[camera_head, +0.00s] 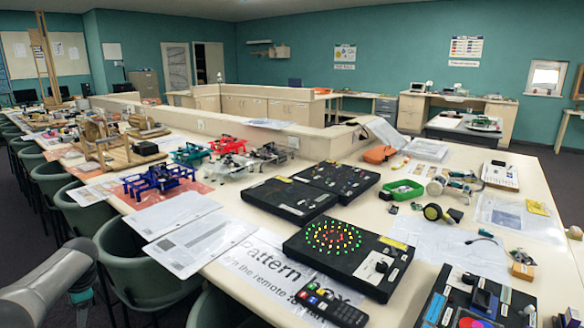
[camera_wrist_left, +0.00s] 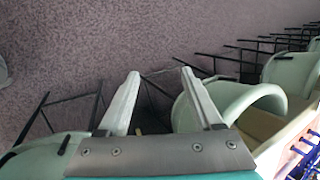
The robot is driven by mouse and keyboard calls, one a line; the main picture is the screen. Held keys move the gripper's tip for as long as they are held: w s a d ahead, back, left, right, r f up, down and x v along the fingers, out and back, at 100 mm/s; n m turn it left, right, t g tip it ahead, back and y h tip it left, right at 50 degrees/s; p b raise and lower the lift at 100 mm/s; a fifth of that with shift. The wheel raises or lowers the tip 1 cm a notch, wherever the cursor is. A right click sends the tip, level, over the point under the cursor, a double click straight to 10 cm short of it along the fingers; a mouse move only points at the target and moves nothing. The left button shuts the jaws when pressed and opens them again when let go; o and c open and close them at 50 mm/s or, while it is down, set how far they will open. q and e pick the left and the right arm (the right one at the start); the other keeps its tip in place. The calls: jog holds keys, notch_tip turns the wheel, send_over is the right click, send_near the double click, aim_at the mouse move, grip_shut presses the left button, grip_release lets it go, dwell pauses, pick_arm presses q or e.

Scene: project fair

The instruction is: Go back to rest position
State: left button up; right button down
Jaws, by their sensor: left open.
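My left arm comes in at the lower left of the head view, beside the front edge of the long table (camera_head: 215,275). My left gripper (camera_head: 83,308) hangs low there, off the table and near the green chairs (camera_head: 130,255); its tips are hard to make out. In the left wrist view the two pale fingers of the left gripper (camera_wrist_left: 159,74) stand apart with nothing between them. Carpet and chairs show beyond them. My right gripper is in neither view.
A black box with a ring of lit dots (camera_head: 345,252) and a remote (camera_head: 331,305) lie near the table's front. Papers (camera_head: 200,240), a blue frame model (camera_head: 158,180) and a green tray (camera_head: 402,190) stand further back. Green chairs line the table's left side, close to my left arm.

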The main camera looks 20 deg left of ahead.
pick_arm(q)
jog(key=s+a+f+m+t+y, duration=0.15)
jog(key=s+f, duration=0.25)
jog(key=s, duration=0.4)
jog(key=s+a+f+y, duration=0.1)
jog(key=s+a+f, duration=0.25)
jog(key=s, duration=0.45)
jog(key=s+a+f+t+y, duration=0.1)
jog(key=s+a+f+y, duration=0.1)
jog(key=s+f, duration=0.45)
jog(key=s+d+f+n+h, duration=0.1)
jog(key=s+d+f+h, duration=0.25)
jog(key=d+f, duration=0.7)
jog(key=s+d+f+n+h, duration=0.15)
jog(key=s+d+f, duration=0.35)
jog(key=d, duration=1)
jog(key=d+f+h, duration=0.2)
jog(key=d+f, duration=0.2)
jog(key=d, duration=1)
jog(key=d+f+n+g+h, duration=0.1)
jog(key=d+f+h, duration=0.1)
jog(key=d, duration=1.3)
jog(key=shift+s+f+h, duration=0.2)
jog(key=shift+f+h, duration=0.15)
jog(key=shift+f, duration=0.55)
